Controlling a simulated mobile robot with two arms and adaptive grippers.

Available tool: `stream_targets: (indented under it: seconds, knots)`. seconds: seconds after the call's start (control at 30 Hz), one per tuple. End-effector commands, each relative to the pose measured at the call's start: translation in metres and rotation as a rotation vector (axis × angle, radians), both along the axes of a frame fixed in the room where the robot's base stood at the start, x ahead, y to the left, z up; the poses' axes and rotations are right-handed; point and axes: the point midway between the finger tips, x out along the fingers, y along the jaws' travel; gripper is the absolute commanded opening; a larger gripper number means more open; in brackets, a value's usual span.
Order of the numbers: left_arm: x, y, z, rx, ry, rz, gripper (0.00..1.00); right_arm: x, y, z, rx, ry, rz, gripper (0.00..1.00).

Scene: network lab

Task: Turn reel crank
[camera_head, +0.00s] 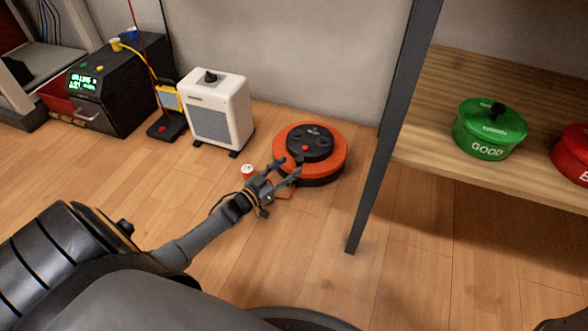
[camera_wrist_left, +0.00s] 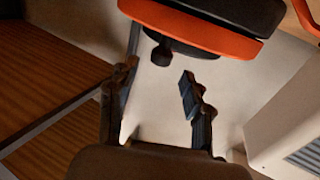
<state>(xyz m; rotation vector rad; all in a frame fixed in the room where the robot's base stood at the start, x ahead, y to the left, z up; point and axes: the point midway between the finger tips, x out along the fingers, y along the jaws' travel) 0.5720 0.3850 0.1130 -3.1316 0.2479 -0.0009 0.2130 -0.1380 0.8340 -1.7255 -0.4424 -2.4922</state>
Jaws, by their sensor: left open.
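The orange and black round reel (camera_head: 335,153) lies on the wooden floor by the wall, with a red button on its dark top. A small dark knob at its near edge, which looks like the crank handle (camera_head: 298,159), is close to my left gripper's fingertips. My left gripper (camera_head: 286,173) is open and empty at the reel's near left side. In the left wrist view, the reel (camera_wrist_left: 190,29) is at the top, and the black knob (camera_wrist_left: 162,54) shows just beyond the gap between the open fingers (camera_wrist_left: 158,76). I cannot tell whether they touch. My right gripper is not in view.
A white heater-like box (camera_head: 218,110) stands left of the reel. A small red and white item (camera_head: 247,171) is on the floor. A shelf's dark post (camera_head: 380,150) stands right of the reel; a green pot (camera_head: 489,130) sits on the shelf. The front floor is clear.

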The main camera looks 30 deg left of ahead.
Motion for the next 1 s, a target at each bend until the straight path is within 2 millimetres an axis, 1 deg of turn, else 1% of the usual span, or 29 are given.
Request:
stream_targets:
  seconds: [0.03, 0.2, 0.33, 0.57, 0.6, 0.63, 0.83, 1.0]
  knots:
    - [0.009, -0.001, -0.003, 0.002, -0.003, 0.000, 0.50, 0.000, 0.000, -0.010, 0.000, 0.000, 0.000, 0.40]
    - [0.027, -0.004, -0.002, 0.000, -0.002, 0.000, 0.50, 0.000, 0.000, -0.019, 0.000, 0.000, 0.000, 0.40]
    - [0.032, -0.005, -0.001, 0.000, 0.001, 0.001, 0.50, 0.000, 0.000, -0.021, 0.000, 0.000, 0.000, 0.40]
    - [0.033, -0.005, 0.000, 0.000, 0.001, 0.001, 0.50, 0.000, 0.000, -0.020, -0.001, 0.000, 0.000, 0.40]
    - [0.033, -0.005, 0.000, 0.000, 0.001, 0.001, 0.48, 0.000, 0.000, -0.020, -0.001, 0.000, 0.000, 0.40]
    - [0.033, -0.005, 0.000, 0.000, 0.001, 0.001, 0.42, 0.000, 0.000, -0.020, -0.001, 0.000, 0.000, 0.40]
    - [0.033, -0.005, 0.000, 0.000, 0.001, 0.001, 0.01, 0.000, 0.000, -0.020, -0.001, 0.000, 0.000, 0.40]
    - [0.033, -0.005, 0.000, 0.000, 0.001, 0.001, 0.00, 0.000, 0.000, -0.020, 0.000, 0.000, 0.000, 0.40]
